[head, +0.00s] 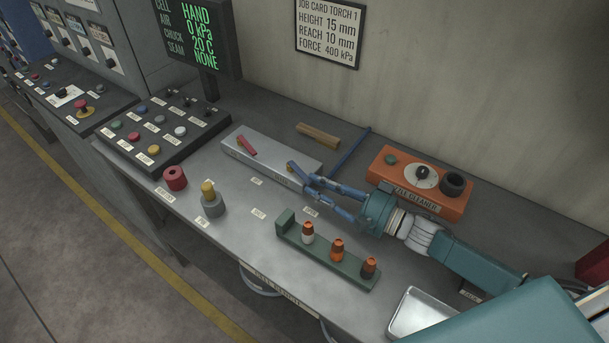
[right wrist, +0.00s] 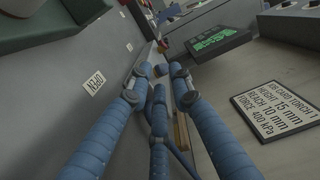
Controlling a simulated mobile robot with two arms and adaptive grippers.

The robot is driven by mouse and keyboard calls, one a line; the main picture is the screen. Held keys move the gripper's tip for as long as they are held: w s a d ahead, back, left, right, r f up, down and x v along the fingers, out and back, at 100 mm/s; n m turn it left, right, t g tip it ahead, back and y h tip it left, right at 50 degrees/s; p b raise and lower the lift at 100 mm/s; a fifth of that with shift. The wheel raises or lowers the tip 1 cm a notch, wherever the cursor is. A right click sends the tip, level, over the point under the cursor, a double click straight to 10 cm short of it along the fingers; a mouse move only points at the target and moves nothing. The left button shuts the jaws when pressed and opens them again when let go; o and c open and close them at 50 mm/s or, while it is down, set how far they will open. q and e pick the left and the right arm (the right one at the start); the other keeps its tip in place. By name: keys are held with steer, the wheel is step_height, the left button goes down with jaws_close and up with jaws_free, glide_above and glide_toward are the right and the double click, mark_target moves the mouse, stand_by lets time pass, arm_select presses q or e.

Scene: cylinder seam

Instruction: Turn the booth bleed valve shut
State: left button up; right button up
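A long light-grey valve block (head: 262,151) lies on the bench. A red lever (head: 247,145) sits at its left end, and a small yellow-brown lever (head: 291,166) shows near its right end. Lettering on the block's front is too small to read, so I cannot tell which lever is the booth bleed valve. My right gripper (head: 309,182) is at the block's right end, its blue fingers spread apart beside the yellow-brown lever. Contact cannot be told. My left gripper is out of view.
An orange nozzle cleaner (head: 437,204) stands right of my gripper. A green rack (head: 320,262) with several nozzles is in front. A wooden stick (head: 318,134) and a blue rod (head: 350,150) lie behind. An OPEN label (right wrist: 93,82) shows in the wrist view. A button panel (head: 160,130) stands left.

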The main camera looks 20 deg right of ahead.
mark_target(304, 176)
steer(key=x, duration=0.4)
steer(key=shift+w+a+p, duration=0.1)
steer(key=shift+w+p, duration=0.1)
steer(key=shift+p, duration=0.15)
steer(key=shift+f, duration=0.1)
steer(key=shift+c, duration=0.5)
jaws_close()
steer(key=shift+a, duration=0.1)
